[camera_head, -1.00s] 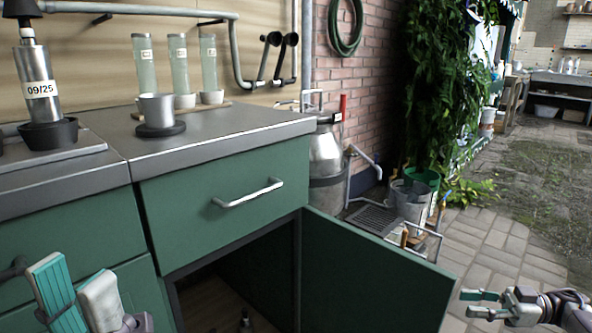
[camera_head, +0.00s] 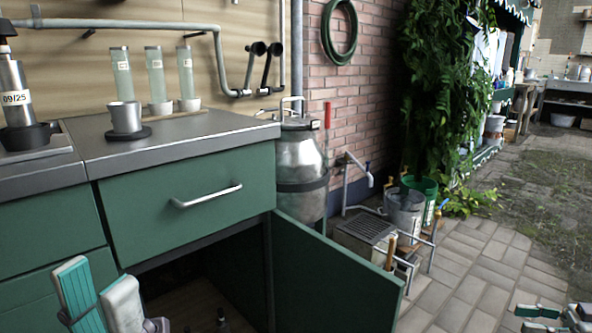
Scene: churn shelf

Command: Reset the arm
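My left gripper (camera_head: 100,296) is at the lower left, in front of the green cabinet. Its two teal-and-white fingers stand apart with nothing between them. My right gripper (camera_head: 540,318) is at the lower right corner, over the paving. Its fingers look apart and empty, and the frame edge cuts off part of it. The green cabinet (camera_head: 180,222) has a closed drawer with a metal handle (camera_head: 207,196).
A metal cup (camera_head: 126,117) stands on a dark round base on the steel counter (camera_head: 180,138). A metal churn (camera_head: 301,170) and buckets (camera_head: 405,210) stand beyond the door. Paving (camera_head: 470,265) is clear at right.

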